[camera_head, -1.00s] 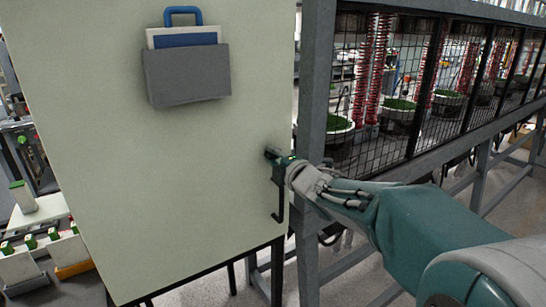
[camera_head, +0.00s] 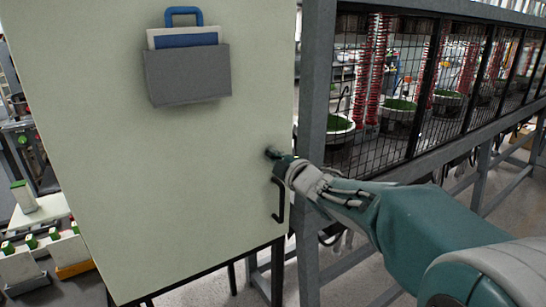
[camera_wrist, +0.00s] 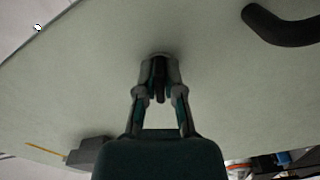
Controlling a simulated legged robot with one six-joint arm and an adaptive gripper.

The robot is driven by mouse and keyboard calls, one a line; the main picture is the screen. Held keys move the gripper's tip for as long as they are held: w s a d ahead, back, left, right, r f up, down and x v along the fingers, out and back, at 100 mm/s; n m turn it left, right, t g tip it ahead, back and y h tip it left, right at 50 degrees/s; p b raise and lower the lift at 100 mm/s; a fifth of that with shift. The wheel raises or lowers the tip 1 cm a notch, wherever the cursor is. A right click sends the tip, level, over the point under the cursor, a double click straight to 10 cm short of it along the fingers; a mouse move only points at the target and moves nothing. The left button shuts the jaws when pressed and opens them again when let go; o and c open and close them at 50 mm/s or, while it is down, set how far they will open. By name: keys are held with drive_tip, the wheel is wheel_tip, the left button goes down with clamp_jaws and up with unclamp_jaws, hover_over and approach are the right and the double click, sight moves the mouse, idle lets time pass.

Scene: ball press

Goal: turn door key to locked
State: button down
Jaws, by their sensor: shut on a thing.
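The pale green cabinet door (camera_head: 150,190) fills the left half of the head view. My gripper (camera_head: 276,156) is at the door's right edge, just above the black door handle (camera_head: 280,203). The wrist view shows my gripper (camera_wrist: 158,80) shut on the dark door key (camera_wrist: 159,72), close against the door face. The key's far end and the lock are mostly hidden by the fingers. The black handle also shows at the top right of the wrist view (camera_wrist: 285,28).
A grey pocket (camera_head: 188,76) with papers and a blue-handled item hangs on the upper door. A grey post (camera_head: 314,100) and mesh fence (camera_head: 390,90) stand right of the door, close to my arm. White blocks with green tops (camera_head: 40,250) lie at lower left.

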drive_tip(key=m, duration=0.6)
drive_tip(key=shift+f, duration=0.35)
idle(0.9)
drive_tip(key=c, duration=0.8)
unclamp_jaws()
drive_tip(key=shift+o, duration=0.2)
drive_tip(key=shift+r, duration=0.1)
drive_tip(key=shift+s+d+r, duration=0.1)
drive_tip(key=shift+s, duration=0.05)
drive_tip(key=v, duration=1.1)
drive_tip(key=shift+s, duration=0.2)
drive_tip(key=shift+d, duration=0.15)
